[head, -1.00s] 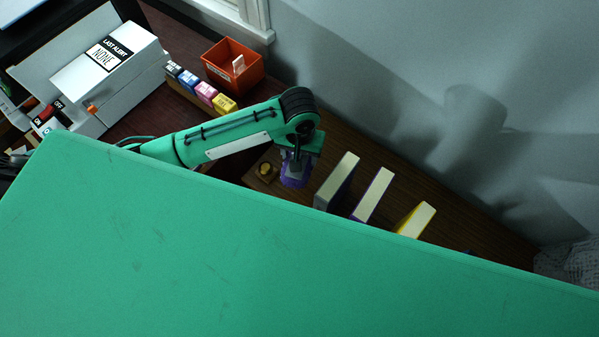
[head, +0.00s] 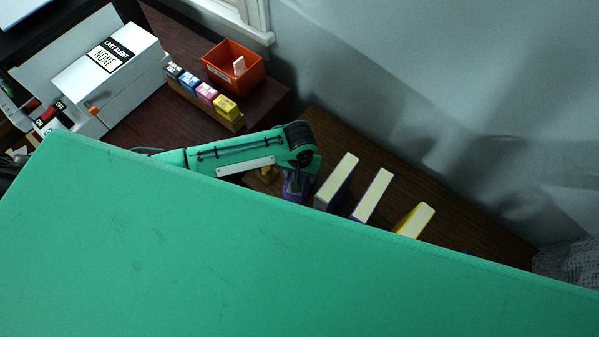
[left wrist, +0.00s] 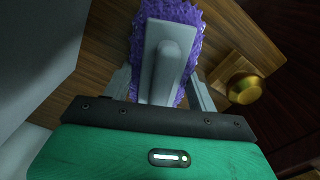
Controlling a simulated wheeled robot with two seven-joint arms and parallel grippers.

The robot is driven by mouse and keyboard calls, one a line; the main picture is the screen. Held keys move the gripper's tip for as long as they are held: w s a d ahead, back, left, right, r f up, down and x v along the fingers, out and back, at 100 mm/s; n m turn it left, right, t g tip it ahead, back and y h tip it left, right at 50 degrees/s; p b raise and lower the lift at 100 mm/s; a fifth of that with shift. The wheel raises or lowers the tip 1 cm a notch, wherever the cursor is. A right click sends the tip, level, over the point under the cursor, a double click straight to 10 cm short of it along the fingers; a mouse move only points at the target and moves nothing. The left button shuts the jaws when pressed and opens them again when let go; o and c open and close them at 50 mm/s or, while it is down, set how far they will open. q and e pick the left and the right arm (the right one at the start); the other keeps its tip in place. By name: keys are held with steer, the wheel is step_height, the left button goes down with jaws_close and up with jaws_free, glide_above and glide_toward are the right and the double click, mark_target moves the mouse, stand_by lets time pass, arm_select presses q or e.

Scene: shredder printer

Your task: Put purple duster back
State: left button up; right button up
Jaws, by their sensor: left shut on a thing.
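The purple duster (left wrist: 193,18) has fluffy purple fibres around a flat grey back with a raised grey grip. My left gripper (left wrist: 165,95) is shut on the duster's grey part, with one finger on each side, in the left wrist view. In the head view my left gripper (head: 298,182) is at the end of the green arm, just left of the standing books, and only a little purple of the duster shows under it. I cannot tell whether the duster touches the wooden surface below. My right gripper is not in view.
A gold knob-like piece on a wooden block (left wrist: 244,88) is close to the duster's right. Grey, purple and yellow books (head: 338,182) stand right of my gripper. Several ink cartridges (head: 207,94), an orange bin (head: 233,68) and a white machine (head: 108,65) are at upper left.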

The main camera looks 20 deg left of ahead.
arm_select(q)
steer(key=shift+f, duration=0.1)
steer(key=o, duration=0.9)
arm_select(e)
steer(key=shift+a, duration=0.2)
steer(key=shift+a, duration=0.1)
arm_select(q)
step_height(320, 180, up, 11)
steer(key=shift+r, duration=0.65)
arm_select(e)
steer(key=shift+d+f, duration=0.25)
